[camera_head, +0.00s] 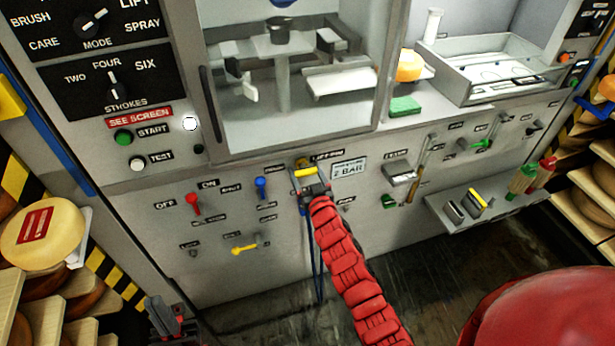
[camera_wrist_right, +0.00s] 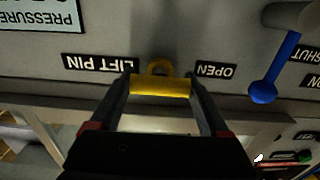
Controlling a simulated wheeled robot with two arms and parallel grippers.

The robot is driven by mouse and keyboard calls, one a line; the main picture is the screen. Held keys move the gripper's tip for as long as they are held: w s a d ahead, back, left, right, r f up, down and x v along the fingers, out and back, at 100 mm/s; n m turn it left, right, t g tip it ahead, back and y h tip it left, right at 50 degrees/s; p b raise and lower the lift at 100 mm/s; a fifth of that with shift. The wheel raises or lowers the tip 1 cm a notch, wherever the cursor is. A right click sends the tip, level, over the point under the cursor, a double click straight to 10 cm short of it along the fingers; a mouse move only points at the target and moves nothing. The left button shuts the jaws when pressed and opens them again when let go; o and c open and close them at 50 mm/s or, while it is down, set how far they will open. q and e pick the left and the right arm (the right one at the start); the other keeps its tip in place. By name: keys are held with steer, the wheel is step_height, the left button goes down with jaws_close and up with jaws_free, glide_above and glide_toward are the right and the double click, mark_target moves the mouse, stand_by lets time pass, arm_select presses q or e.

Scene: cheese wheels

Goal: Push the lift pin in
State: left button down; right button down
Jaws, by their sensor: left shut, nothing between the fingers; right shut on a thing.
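The lift pin (camera_head: 304,172) has a yellow handle and sits at the panel beneath the machine's window. My red right arm reaches up to it, and my right gripper (camera_head: 312,188) is shut on its handle. In the right wrist view, which is upside down, the yellow handle of the lift pin (camera_wrist_right: 160,86) lies across between the two dark fingertips of my right gripper (camera_wrist_right: 160,90). A yellow loop behind the handle is close to the panel; how deep the pin sits is hidden. My left gripper (camera_head: 165,318) is shut and empty at the lower left, away from the panel.
A blue lever (camera_head: 261,187) stands left of the pin, and a red lever (camera_head: 193,204) further left. A pressure sign (camera_head: 349,168) is just right. A shelf (camera_head: 500,205) with tools juts out at the right. A cheese wheel (camera_head: 42,232) sits at far left.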

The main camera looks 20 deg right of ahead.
steer(key=shift+c, duration=1)
jaws_free()
steer(key=shift+r, duration=0.15)
steer(key=shift+o, duration=1)
steer(key=shift+w, duration=0.25)
steer(key=s+b, duration=0.3)
steer(key=s, duration=1.4)
steer(key=shift+s+d, duration=0.25)
steer(key=shift+d, duration=0.05)
